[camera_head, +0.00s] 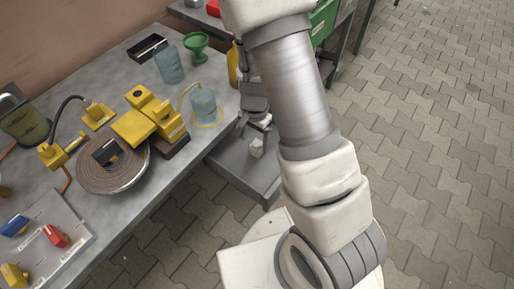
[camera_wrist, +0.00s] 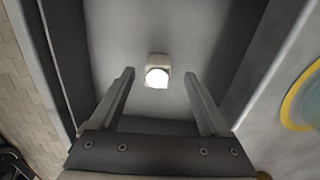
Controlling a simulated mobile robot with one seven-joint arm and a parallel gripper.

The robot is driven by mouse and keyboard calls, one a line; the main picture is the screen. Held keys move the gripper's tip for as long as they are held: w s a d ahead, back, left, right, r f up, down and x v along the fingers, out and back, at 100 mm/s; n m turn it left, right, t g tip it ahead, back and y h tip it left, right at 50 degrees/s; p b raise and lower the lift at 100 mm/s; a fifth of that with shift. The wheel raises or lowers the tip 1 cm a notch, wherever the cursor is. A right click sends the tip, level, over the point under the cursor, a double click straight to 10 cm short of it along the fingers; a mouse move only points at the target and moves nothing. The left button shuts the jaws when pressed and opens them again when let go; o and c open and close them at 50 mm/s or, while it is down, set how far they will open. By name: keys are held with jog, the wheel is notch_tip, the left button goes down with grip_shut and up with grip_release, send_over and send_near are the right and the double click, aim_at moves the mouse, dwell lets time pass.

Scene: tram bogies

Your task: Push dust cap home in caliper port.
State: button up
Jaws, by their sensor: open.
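A small pale block with a bright white round face (camera_wrist: 157,76) lies in a grey tray (camera_wrist: 105,20) in the wrist view. It may be the dust cap, but I cannot tell. It seems to be the small pale thing (camera_head: 256,148) in the grey tray (camera_head: 235,165) beside the bench in the head view. My gripper (camera_wrist: 160,77) is open and empty, its two fingers apart on either side of the block in the picture, apparently above it. A yellow caliper-like assembly (camera_head: 150,118) stands on the bench in the head view. I cannot make out its port.
The tray's raised walls stand close around my gripper. The paved floor at right is clear.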

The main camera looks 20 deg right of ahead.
aim_at(257, 144)
jog(key=f, duration=0.1)
jog(key=f+b, duration=0.1)
jog(key=f, duration=0.1)
jog(key=f+b, duration=0.1)
jog(key=shift+w+d+f, duration=0.1)
jog(key=shift+d+f, duration=0.25)
jog(key=shift+f, duration=0.05)
grip_shut()
jog(key=shift+r, duration=0.15)
notch_tip(257, 144, up, 4)
jog(key=shift+r+p, duration=0.15)
jog(key=shift+p, duration=1.05)
jog(key=s+d+r+p, duration=0.1)
jog(key=s+d+r, duration=0.5)
jog(key=d, duration=0.4)
jog(key=shift+r, duration=0.25)
